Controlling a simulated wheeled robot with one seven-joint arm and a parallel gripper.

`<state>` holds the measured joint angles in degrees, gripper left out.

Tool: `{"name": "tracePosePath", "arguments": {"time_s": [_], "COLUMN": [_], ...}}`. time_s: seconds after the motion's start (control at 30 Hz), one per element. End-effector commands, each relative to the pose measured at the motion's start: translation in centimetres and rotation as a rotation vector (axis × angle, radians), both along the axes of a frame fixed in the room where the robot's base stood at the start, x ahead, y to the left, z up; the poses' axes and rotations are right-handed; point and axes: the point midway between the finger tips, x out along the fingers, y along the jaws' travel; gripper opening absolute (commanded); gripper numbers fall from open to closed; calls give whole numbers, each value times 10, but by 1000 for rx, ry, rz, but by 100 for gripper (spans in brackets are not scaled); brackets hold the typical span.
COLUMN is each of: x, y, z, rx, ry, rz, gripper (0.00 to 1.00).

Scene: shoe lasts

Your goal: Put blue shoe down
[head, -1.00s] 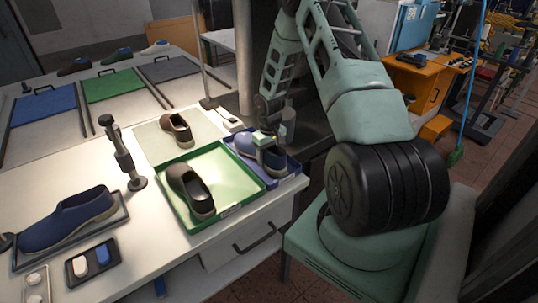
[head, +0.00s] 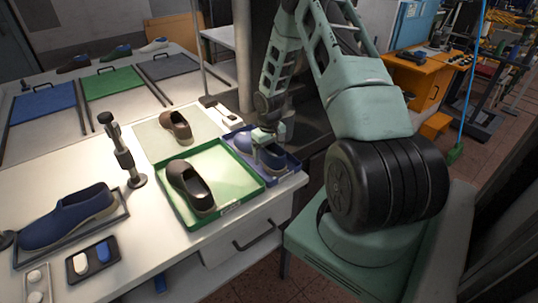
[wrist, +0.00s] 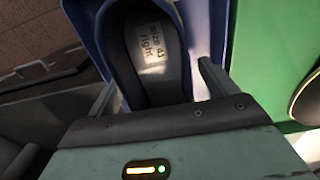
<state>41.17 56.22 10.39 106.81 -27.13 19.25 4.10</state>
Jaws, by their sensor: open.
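The blue shoe (head: 272,158) is at the blue tray (head: 292,166) at the table's right edge and appears to rest in it. My gripper (head: 268,140) is right over the shoe and hides part of it. In the wrist view, my open gripper (wrist: 157,88) has one finger on each side of the shoe's heel opening. Whether the fingers touch the shoe is not clear.
A green tray (head: 172,212) with a dark brown shoe (head: 190,186) stands just left of the blue tray. Another brown shoe (head: 177,127) lies on a pale mat (head: 150,138) behind. A clamp post (head: 125,155) and a larger blue shoe (head: 68,218) are farther left.

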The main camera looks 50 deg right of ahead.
Motion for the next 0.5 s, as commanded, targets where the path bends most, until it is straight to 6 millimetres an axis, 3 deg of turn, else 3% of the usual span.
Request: {"name": "tracePosePath", "arguments": {"time_s": [0.5], "x": [0], "y": [0], "z": [91], "rx": [-3], "ry": [-2], "rz": [0], "gripper": [85]}}
